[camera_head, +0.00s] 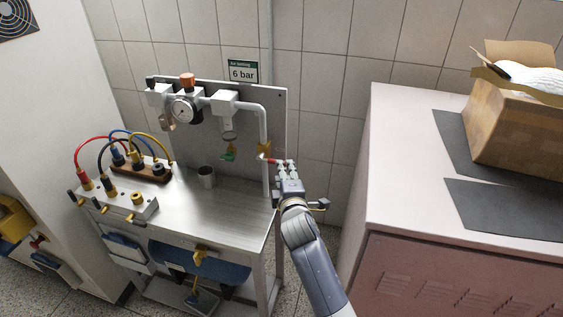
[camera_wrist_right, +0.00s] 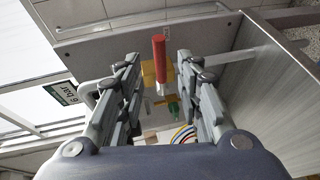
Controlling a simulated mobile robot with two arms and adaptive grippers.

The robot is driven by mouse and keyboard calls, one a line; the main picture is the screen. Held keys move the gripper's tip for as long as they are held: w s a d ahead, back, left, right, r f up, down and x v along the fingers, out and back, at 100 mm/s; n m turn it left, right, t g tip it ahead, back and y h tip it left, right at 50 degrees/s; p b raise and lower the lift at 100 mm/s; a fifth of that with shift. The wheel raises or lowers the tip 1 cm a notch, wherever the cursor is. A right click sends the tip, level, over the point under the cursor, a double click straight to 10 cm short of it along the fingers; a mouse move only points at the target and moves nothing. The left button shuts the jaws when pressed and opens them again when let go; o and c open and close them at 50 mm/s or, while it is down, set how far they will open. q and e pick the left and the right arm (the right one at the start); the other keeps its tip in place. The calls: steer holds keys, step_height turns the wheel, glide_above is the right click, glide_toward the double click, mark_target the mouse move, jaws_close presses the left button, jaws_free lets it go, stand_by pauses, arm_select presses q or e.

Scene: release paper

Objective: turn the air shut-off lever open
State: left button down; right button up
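The air shut-off lever has a red handle (camera_head: 270,161), which sticks out sideways to the right from a brass valve (camera_head: 264,148) on the vertical pipe. In the right wrist view the red handle (camera_wrist_right: 159,48) points up the picture, in front of the brass valve body (camera_wrist_right: 149,73). My right gripper (camera_head: 283,166) is just right of the handle. In the wrist view its fingers (camera_wrist_right: 157,66) are spread, one on each side of the lever, with visible gaps. Whether a fingertip touches the handle cannot be told. My left gripper is not in view.
A metal bench (camera_head: 230,200) carries a cup (camera_head: 206,177) and a hose block (camera_head: 140,172). A gauge (camera_head: 183,110) and a 6 bar sign (camera_head: 243,72) are behind. A pink cabinet (camera_head: 400,170) with a cardboard box (camera_head: 510,125) stands to the right.

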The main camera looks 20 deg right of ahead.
steer(key=shift+x, duration=3.4)
steer(key=shift+f, duration=0.1)
steer(key=shift+c, duration=0.3)
jaws_close()
